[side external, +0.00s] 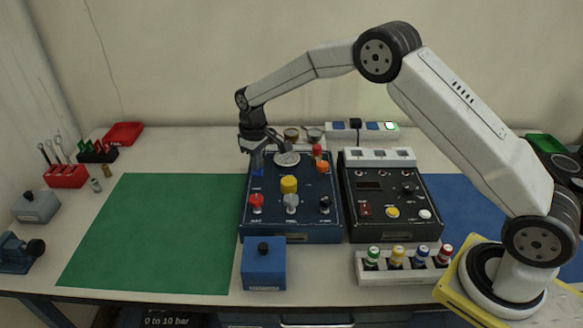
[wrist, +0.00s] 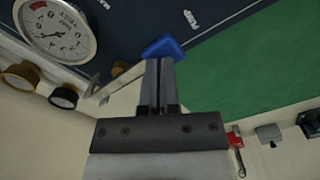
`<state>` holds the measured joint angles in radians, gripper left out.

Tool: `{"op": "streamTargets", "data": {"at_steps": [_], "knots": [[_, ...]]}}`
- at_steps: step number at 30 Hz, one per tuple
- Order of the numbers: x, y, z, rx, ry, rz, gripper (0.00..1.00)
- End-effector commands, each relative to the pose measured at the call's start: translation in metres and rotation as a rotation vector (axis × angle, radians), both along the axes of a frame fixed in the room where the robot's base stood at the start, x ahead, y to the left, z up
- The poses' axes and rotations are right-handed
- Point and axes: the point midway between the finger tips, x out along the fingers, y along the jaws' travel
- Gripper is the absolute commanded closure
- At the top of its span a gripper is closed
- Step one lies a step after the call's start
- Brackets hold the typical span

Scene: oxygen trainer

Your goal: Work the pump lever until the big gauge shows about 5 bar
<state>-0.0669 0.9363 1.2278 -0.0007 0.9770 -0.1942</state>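The blue trainer panel (side external: 325,222) stands in the middle of the table. Its big round gauge (side external: 287,159) is at the back; it also shows in the wrist view (wrist: 57,30), but I cannot read its needle surely. The pump lever has a metal bar and a blue handle (wrist: 163,48), beside the PUMP label; the handle shows small in the side view (side external: 258,172). My gripper (wrist: 160,62) has its two fingers together, their tips right at the blue handle. I cannot tell whether they touch it. Nothing shows held between them.
Red, yellow and grey knobs (side external: 289,184) stand on the panel. A second dark box (side external: 390,205) is close on the right, and a small blue box (side external: 263,265) in front. The green mat (side external: 150,235) on the left is clear.

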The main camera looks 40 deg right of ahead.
Motion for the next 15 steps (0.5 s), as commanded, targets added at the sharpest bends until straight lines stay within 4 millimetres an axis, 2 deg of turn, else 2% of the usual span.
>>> {"op": "streamTargets", "data": {"at_steps": [15], "knots": [[0.000, 0.001, 0.028, 0.001, 0.001, 0.000, 1.00]]}}
